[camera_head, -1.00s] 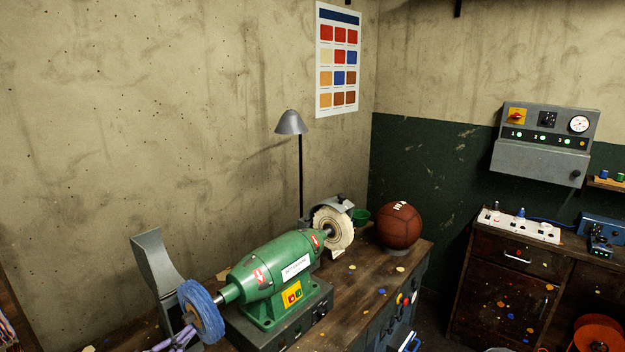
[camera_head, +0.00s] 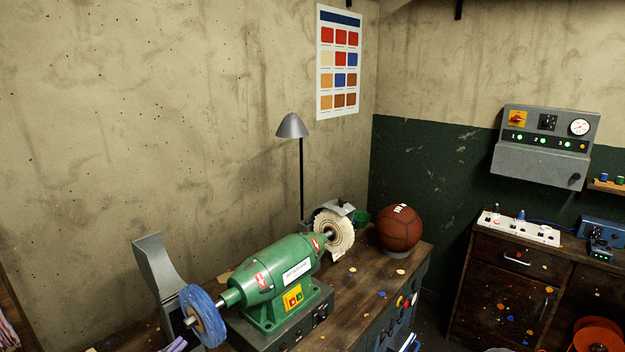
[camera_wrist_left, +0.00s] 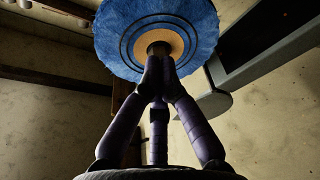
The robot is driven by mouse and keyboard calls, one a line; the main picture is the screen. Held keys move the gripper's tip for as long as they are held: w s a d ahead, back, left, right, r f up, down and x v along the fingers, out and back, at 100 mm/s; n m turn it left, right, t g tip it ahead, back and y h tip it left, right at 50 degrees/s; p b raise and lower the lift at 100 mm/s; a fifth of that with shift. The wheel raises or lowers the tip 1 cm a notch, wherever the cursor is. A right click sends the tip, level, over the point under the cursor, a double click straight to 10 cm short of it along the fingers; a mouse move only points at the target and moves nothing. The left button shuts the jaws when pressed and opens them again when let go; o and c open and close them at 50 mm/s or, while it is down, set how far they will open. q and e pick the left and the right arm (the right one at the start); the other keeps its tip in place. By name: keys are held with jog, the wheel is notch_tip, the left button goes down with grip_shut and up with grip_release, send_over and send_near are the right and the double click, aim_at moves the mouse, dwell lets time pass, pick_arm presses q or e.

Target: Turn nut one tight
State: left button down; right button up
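The blue buffing wheel (camera_head: 204,309) stands at the near left end of the green grinder's (camera_head: 275,275) shaft. In the left wrist view the wheel's blue disc (camera_wrist_left: 115,35) has a tan hub, with a dark nut (camera_wrist_left: 158,47) at its centre, partly hidden by my fingertips. My left gripper (camera_wrist_left: 159,62) has purple fingers drawn together in front of the nut. In the head view only a piece of the left gripper (camera_head: 176,344) shows at the bottom edge, apparently short of the hub. I see nothing held. My right gripper is not in view.
A grey guard (camera_head: 158,265) stands beside the blue wheel. A white buffing wheel (camera_head: 334,232), a lamp (camera_head: 291,126) and a brown leather ball (camera_head: 400,229) are farther along the bench. Bare bench top (camera_head: 365,294) lies right of the grinder.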

pick_arm(q)
jog(key=shift+a+r+p+v, duration=0.1)
jog(key=shift+a+p+v, duration=0.1)
jog(key=shift+v, duration=0.65)
jog(key=shift+a+r+p+v, duration=0.1)
jog(key=shift+p+v, duration=0.1)
jog(key=shift+v, duration=0.6)
jog(key=shift+w, duration=0.1)
